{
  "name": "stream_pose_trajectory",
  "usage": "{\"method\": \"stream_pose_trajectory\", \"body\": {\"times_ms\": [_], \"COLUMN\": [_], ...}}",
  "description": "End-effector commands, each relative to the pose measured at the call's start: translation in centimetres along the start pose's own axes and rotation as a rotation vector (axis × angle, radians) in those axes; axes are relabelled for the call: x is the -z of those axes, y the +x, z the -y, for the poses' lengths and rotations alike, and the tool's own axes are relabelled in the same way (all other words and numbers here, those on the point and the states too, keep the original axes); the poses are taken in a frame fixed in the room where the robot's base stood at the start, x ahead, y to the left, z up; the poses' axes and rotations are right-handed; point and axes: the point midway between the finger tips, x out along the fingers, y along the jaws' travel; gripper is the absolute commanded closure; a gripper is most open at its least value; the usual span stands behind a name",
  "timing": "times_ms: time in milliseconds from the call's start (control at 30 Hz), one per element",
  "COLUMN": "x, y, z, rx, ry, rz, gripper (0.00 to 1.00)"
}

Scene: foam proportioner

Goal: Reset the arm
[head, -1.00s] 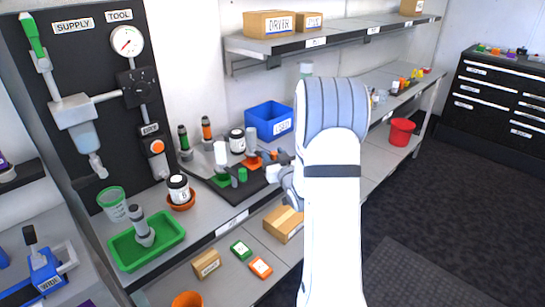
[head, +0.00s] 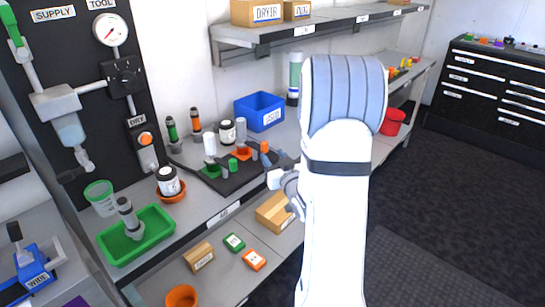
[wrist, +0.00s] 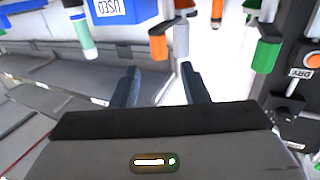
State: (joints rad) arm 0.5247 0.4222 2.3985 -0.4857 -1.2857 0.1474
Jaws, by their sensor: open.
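My white arm reaches over the grey workbench in the head view. My gripper (head: 270,160) is near the right end of the black tool mat (head: 222,187), partly hidden by my arm. In the wrist view the two dark fingers of my gripper (wrist: 163,84) are apart, with nothing held between them. Green, orange and grey pieces stand on the mat, among them a white-topped one (head: 210,145). In the wrist view an orange piece (wrist: 158,46) and a green piece (wrist: 266,54) show beyond the fingers.
A blue USED bin (head: 260,111) stands behind the mat, with a pale green bottle (head: 295,72) to its right. The black supply panel (head: 75,125), a green tray (head: 160,241) and a jar (head: 168,183) are to the left. A shelf (head: 330,33) overhangs the bench.

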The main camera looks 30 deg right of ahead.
Motion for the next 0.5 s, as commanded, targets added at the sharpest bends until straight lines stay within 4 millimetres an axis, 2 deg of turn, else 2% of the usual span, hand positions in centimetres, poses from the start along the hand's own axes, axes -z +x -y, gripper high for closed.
{"method": "stream_pose_trajectory", "body": {"times_ms": [367,500], "x": [0.1,0.8], "y": [0.1,0.2], "z": [0.1,1.0], "rx": [-0.001,-0.013], "ry": [-0.002,-0.023], "rz": [0.008,0.08], "gripper": [0.59,0.59]}}
